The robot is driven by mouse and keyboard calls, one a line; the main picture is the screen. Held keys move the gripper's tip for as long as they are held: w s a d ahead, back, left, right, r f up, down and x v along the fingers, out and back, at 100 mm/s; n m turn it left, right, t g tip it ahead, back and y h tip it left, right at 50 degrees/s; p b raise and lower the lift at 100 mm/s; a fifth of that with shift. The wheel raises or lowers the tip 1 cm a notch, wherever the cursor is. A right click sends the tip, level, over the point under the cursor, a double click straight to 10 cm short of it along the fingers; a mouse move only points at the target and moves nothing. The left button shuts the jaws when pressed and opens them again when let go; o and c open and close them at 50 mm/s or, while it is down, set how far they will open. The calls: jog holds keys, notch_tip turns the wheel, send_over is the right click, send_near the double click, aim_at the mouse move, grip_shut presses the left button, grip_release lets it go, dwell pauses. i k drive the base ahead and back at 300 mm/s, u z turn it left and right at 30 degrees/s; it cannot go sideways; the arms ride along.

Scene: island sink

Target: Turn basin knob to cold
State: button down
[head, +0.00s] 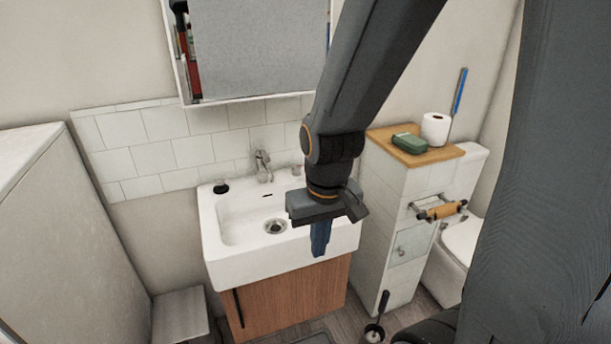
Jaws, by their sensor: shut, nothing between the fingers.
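The white basin (225,252) sits on a wooden cabinet against the tiled wall. Its grey metal tap (262,166) stands at the back edge, with the knob on top; which way the knob is turned is too small to tell. My gripper (319,250) points down over the right front part of the basin, to the right of and nearer than the tap. Its blue fingers are shut and hold nothing. It is apart from the tap and hides part of the basin's right side.
A mirror cabinet (262,48) hangs above the basin with its side open. A tiled ledge with a wooden top (440,153) stands at the right, bearing a toilet roll (435,129) and a green box (409,143). A toilet (462,240) is beyond. Space above the basin's left is clear.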

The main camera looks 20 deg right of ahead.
aim_at(296, 167)
jog(key=k, duration=1)
jog(key=z, duration=0.65)
jog(key=i, duration=1.3)
jog(key=u, duration=0.7)
